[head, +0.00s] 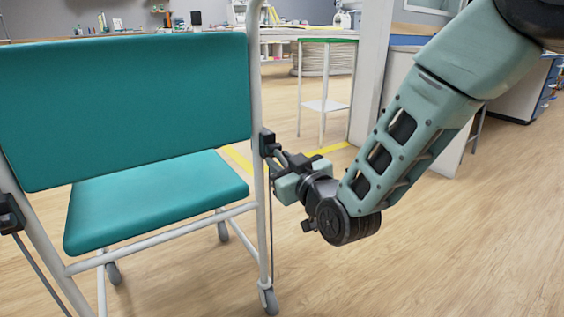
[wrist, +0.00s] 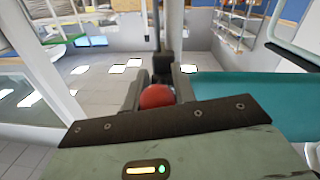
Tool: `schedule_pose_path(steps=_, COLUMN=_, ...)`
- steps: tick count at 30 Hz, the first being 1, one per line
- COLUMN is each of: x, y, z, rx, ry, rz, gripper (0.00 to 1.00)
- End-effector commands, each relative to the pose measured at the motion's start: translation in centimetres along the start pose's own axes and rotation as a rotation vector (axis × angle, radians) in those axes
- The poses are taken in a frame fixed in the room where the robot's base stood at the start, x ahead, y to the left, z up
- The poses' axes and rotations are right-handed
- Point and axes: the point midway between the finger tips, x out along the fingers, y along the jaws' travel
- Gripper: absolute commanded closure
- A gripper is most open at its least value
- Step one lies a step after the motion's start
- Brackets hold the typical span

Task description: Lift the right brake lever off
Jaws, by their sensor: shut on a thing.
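A wheeled chair with a teal back (head: 125,105) and a teal seat (head: 155,195) stands at the left of the head view. The right brake lever has a black pivot block (head: 267,143) on the chair's right white post. It ends in a red ball knob (wrist: 157,97) in the wrist view. My gripper (head: 281,160) is beside that post, reaching in from the right. Its fingers are shut on the lever's red knob, one finger on each side. The knob is hidden in the head view. A thin rod runs down the post below the block.
The left brake block (head: 10,213) sits on the other post. A caster (head: 268,297) stands under the right post. A small green-topped table (head: 325,85) and a white pillar (head: 370,75) are behind. The wooden floor at the lower right is clear.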

Motion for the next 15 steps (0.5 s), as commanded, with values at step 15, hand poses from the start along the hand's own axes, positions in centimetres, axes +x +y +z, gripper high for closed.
schedule_pose_path(steps=15, x=-0.3, y=0.3, z=-1.7, rx=-0.013, ry=-0.184, rz=-0.035, gripper=1.00)
